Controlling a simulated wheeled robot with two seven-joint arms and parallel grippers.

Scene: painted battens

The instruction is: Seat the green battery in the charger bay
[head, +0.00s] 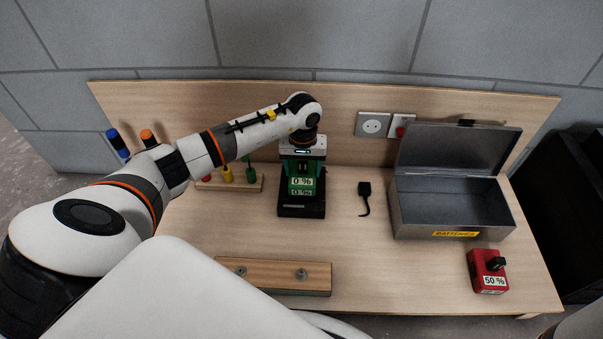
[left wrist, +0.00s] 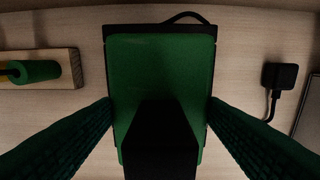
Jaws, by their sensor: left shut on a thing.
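The green battery (head: 301,184), labelled 0 %, stands upright at the black charger (head: 290,211) in the middle of the bench. My left gripper (head: 302,160) comes down from above and is shut on the battery. In the left wrist view the battery (left wrist: 160,65) fills the space between the fingers (left wrist: 160,108), with its black handle (left wrist: 160,140) towards me. The charger's dark rim (left wrist: 112,32) shows around the battery there. Whether the battery is fully down in the bay or slightly above it, I cannot tell. My right gripper is not in view.
An open metal box (head: 450,215) and a red 50 % battery (head: 488,271) are at the right. A black plug (head: 364,188) lies beside the charger. A wooden rack with coloured handles (head: 230,184) is at the left, a wooden block (head: 275,275) in front. Sockets (head: 373,125) are behind.

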